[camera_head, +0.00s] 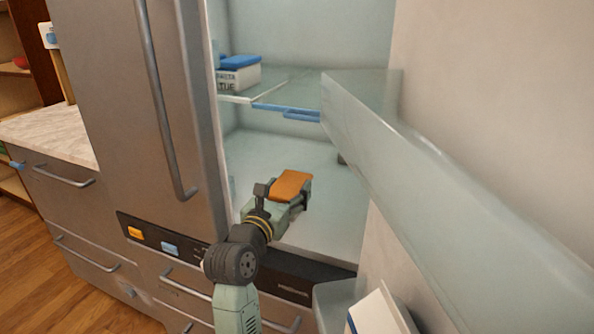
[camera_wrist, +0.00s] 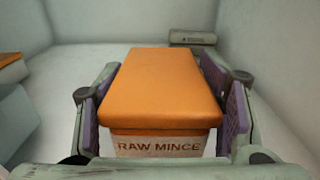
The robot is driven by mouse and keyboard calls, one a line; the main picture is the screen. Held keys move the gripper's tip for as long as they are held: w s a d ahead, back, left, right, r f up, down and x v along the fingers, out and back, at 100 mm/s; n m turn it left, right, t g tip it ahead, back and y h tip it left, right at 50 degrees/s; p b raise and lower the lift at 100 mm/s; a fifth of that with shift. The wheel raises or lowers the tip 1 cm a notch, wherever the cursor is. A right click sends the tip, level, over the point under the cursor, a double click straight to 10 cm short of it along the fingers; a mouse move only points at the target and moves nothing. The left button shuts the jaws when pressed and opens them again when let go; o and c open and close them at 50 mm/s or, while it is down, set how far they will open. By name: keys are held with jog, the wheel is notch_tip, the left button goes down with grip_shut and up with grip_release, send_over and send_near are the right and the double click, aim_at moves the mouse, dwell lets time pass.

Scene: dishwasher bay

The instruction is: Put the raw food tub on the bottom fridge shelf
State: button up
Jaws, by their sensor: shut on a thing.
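The raw food tub, a pale box with an orange lid (camera_head: 291,184), is inside the open fridge, low over the bottom shelf (camera_head: 325,225). In the wrist view the tub (camera_wrist: 160,88) faces me upright, with "RAW MINCE" on its front. My gripper (camera_head: 289,196) is shut on it, with purple pads at its left and right sides in the wrist view. I cannot tell whether the tub's base touches the shelf, as its underside is hidden.
Above is a glass shelf (camera_head: 285,84) with a blue-lidded white tub (camera_head: 238,74) and a blue strip (camera_head: 287,111). A glass panel (camera_head: 440,190) juts in at the right. A grey box (camera_wrist: 192,38) is at the back. An orange-topped thing (camera_wrist: 10,68) is cut off at left.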

jog(key=x, duration=0.4)
jog(key=f+p+x, duration=0.1)
jog(key=x, duration=0.4)
jog(key=p+x, duration=0.1)
jog(key=x, duration=0.4)
jog(key=shift+w+a+f, duration=0.1)
jog(key=shift+f, duration=0.05)
jog(key=shift+f+p, duration=0.5)
jog(key=shift+f, duration=1.25)
jog(key=shift+f, duration=0.15)
jog(key=o, duration=1.5)
